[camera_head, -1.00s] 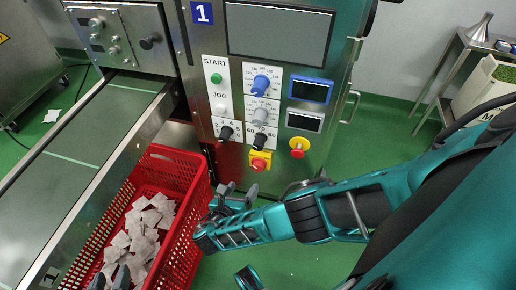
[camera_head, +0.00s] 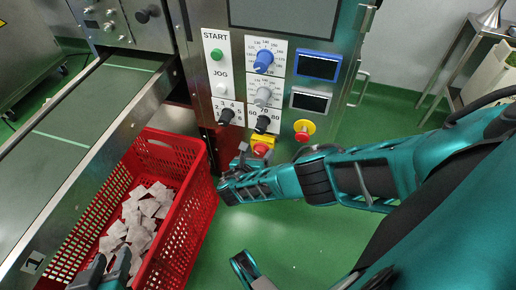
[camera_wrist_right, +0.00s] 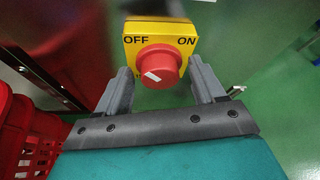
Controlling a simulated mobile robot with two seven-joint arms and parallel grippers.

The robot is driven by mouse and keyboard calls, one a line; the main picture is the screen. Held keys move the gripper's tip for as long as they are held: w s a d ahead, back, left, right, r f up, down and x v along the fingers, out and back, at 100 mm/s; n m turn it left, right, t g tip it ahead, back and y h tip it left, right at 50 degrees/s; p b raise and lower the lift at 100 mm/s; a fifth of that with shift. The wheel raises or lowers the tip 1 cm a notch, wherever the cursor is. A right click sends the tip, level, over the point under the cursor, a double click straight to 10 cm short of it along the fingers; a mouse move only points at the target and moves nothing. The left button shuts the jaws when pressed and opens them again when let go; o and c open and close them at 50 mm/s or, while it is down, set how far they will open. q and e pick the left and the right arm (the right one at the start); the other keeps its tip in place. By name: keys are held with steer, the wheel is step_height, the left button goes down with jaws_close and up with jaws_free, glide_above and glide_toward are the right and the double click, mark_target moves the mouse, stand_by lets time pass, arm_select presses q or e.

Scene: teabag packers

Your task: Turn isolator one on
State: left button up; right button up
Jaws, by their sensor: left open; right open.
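The isolator is a yellow box (camera_head: 262,141) with a red knob (camera_head: 260,150), low on machine one's front panel. In the right wrist view the yellow box (camera_wrist_right: 182,31) reads OFF on the left and ON on the right. Its red knob (camera_wrist_right: 160,65) has a short slanted white mark on its face. My right gripper (camera_wrist_right: 161,78) is open, with one finger on each side of the knob; I cannot tell whether they touch it. In the head view my right gripper (camera_head: 252,158) is just below the isolator. My left gripper (camera_head: 102,272) is open over the red crate's near end.
The red crate (camera_head: 190,200) holds several white teabags (camera_head: 140,215). It stands between the conveyor (camera_head: 85,130) and my right gripper. A yellow and red emergency button (camera_head: 303,131) is right of the isolator. Dark selector knobs (camera_head: 262,124) are above it.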

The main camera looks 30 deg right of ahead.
steer(key=shift+c, duration=0.3)
steer(key=c, duration=1)
steer(key=shift+s+m, duration=0.1)
steer(key=shift+m, duration=0.2)
steer(key=shift+s+d+m+t+y+p, duration=0.1)
steer(key=shift+m+t+y+p, duration=0.45)
steer(key=shift+m, duration=0.35)
steer(key=m+t, duration=0.1)
steer(key=m+t+y, duration=0.1)
steer(key=m, duration=0.1)
steer(key=shift+s+d+f, duration=0.1)
steer(key=shift+s+f, duration=0.05)
steer(key=shift+f, duration=0.05)
steer(key=m+t+y+b, duration=0.1)
steer(key=m+t, duration=0.1)
steer(key=m, duration=0.1)
steer(key=m+t, duration=0.2)
steer(key=m, duration=0.2)
steer(key=shift+s+f, duration=0.1)
steer(key=shift+f, duration=0.05)
steer(key=shift+m, duration=0.4)
